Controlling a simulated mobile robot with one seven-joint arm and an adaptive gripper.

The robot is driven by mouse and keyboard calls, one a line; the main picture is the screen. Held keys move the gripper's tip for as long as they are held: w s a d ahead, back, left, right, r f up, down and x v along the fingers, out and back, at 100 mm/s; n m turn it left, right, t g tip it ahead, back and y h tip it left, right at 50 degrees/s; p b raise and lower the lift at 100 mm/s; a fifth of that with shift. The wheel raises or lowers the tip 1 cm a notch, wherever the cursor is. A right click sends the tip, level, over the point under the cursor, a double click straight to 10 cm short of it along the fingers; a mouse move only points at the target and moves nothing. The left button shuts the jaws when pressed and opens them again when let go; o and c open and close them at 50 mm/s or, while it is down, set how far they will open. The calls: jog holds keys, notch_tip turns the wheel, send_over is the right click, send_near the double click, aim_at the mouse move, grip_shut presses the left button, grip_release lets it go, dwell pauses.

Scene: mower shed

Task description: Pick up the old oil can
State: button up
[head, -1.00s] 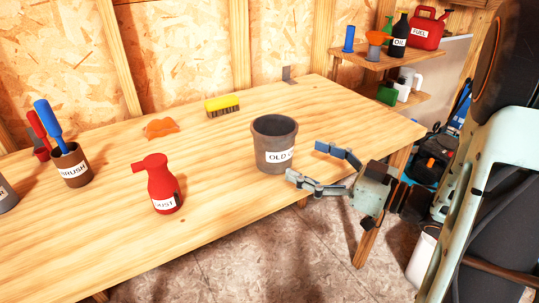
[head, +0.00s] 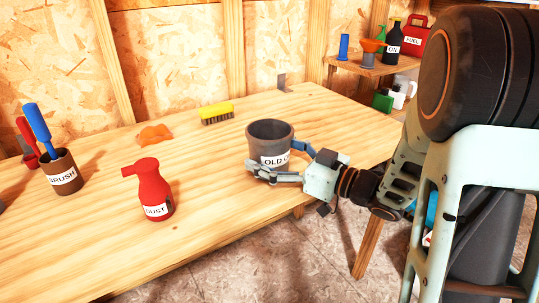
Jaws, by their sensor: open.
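The old oil can (head: 271,132) is a dark brown, open-topped round can with a white label that starts "OLD O". It stands upright on the wooden workbench (head: 210,222), near its front right part. My gripper (head: 277,162) comes in from the right at the bench's front edge. Its fingers are open, one in front of the can's lower side and one at its right side, partly behind it. I cannot tell whether either finger touches the can. The end of the label and the can's lower right are hidden by the gripper.
A red "DUST" bottle (head: 152,191) stands left of the can. A yellow brush (head: 217,113) and an orange cloth-like piece (head: 154,134) lie behind. A "BRUSH" cup (head: 62,172) stands far left. Shelves (head: 372,66) with bottles stand at back right. Bench between these is clear.

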jog(key=c, duration=1.4)
jog(key=shift+r, duration=0.15)
jog(key=shift+c, duration=0.2)
